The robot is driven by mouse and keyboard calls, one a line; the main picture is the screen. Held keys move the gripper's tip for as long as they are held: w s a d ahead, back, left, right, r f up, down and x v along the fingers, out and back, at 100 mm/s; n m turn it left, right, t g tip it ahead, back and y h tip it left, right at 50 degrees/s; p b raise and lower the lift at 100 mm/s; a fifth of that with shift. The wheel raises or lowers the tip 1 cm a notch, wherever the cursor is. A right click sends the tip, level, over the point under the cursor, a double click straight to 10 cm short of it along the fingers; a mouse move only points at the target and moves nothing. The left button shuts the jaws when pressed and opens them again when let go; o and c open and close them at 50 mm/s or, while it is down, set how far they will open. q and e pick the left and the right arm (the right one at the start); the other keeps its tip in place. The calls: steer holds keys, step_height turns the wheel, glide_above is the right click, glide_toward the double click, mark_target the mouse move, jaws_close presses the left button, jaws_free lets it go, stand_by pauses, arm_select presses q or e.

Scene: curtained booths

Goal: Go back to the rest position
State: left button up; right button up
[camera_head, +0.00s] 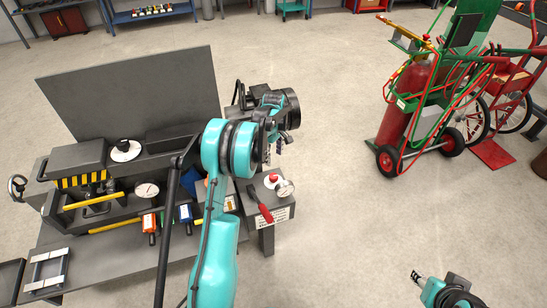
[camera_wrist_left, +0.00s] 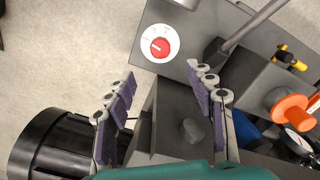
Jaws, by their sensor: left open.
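My left gripper (camera_head: 277,145) is at the end of the teal arm, above the right end of the grey workbench (camera_head: 120,270). In the left wrist view my left gripper (camera_wrist_left: 160,80) has its two purple-padded fingers spread wide apart, with nothing between them. A red knob on a white dial (camera_wrist_left: 160,46) lies beyond the fingertips on a grey box, apart from them. Part of my right arm shows at the bottom right of the head view, with what seems to be the right gripper (camera_head: 420,279); its jaw state is unclear.
The grey box (camera_head: 255,194) holds the red knob (camera_head: 273,178), a gauge (camera_head: 285,188) and a red-handled lever (camera_head: 265,212). A green cart with a red cylinder (camera_head: 396,125) stands at right. The floor between is clear.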

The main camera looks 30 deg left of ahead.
stand_by(0.3)
arm_select(q)
steer(key=s+d+r+m+t, duration=0.2)
steer(key=s+d+r+m, duration=0.2)
steer(key=s+d+r, duration=0.4)
steer(key=s+d+r+m+t, duration=0.2)
steer(key=s+d+r+m, duration=0.3)
steer(key=r, duration=0.4)
steer(key=s+d+m+t, duration=0.1)
steer(key=s+d+m, duration=0.3)
steer(key=s, duration=0.4)
steer(key=s+d+f+m+t, duration=0.1)
steer(key=s+d+m+t, duration=0.1)
steer(key=s, duration=0.5)
steer(key=shift+s+d+m, duration=0.4)
steer(key=shift+d+m, duration=0.5)
steer(key=shift+d, duration=0.4)
